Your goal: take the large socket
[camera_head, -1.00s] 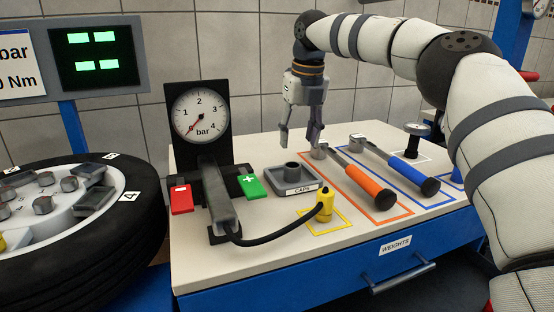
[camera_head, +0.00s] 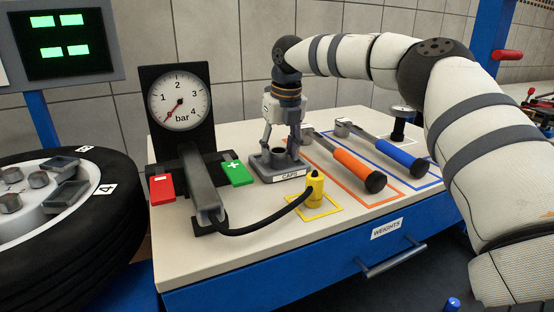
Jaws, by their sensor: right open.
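A short dark grey hollow cylinder (camera_head: 278,157), which looks like the socket, stands upright in the grey tray labelled CAPS (camera_head: 268,174) on the workbench. My right gripper (camera_head: 280,147) points down over this tray, open, with one finger on the left of the cylinder and the other on its right. I cannot tell whether the fingers touch it. My left gripper is not in view.
The bench top (camera_head: 240,259) also holds a pressure gauge (camera_head: 180,102), a yellow hose fitting (camera_head: 314,188), an orange-handled tool (camera_head: 358,169) and a blue-handled tool (camera_head: 398,155). A wheel (camera_head: 118,212) lies at the left. The bench's front left is clear.

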